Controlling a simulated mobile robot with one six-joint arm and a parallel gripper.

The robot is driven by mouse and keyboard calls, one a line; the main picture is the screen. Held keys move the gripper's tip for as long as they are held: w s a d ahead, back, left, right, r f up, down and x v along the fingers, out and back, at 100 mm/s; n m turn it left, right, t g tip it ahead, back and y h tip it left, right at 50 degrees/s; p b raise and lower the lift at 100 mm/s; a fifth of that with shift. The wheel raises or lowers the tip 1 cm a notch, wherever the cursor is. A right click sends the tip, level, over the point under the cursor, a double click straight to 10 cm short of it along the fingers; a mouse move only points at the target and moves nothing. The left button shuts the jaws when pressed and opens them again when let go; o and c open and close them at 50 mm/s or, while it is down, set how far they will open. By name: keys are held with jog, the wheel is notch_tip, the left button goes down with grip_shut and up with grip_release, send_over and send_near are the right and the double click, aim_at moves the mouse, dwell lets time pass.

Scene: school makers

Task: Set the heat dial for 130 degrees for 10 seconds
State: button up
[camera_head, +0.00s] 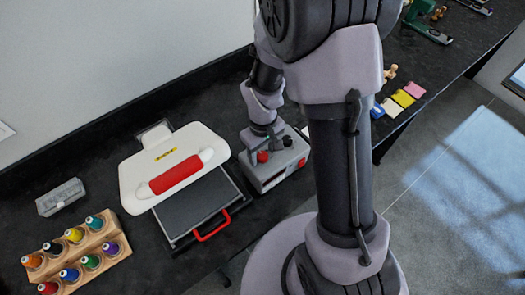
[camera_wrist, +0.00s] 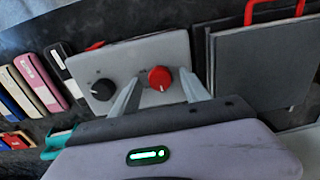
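The grey control box (camera_head: 272,174) stands right of the heat press on the black bench. It carries a red dial (camera_head: 263,157) and a black dial (camera_head: 287,141). In the wrist view the red dial (camera_wrist: 160,79) has a white pointer mark, and the black dial (camera_wrist: 102,89) is to its left. My gripper (camera_wrist: 160,77) is open, its two fingers apart on either side of the red dial, with gaps visible. I cannot tell its height above the dial. In the head view my gripper is mostly hidden by my arm. The dial's scale cannot be read.
The heat press (camera_head: 132,180), with a white lid and red grip, is left of the box; its dark platen (camera_head: 190,208) has a red handle (camera_head: 212,226). A wooden rack (camera_head: 110,258) holds several thread spools. Coloured pads (camera_head: 403,98) lie to the right.

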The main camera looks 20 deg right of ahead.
aim_at(263, 155)
notch_tip(263, 155, up, 17)
jog(key=p, duration=0.5)
jog(key=shift+r+p, duration=0.2)
jog(key=shift+p, duration=0.15)
jog(key=s+a+r+m+t+y+b, duration=0.1)
jog(key=s+a+r+m+t+b, duration=0.1)
jog(key=s+m+t+b, duration=0.1)
jog(key=s+a+r+m+t+y+b, duration=0.1)
jog(key=s+m+t+b, duration=0.1)
jog(key=s+m+b, duration=0.3)
jog(key=s+b, duration=0.3)
jog(key=s, duration=0.2)
jog(key=shift+a+r+t, duration=0.35)
jog(key=shift+a+t, duration=0.05)
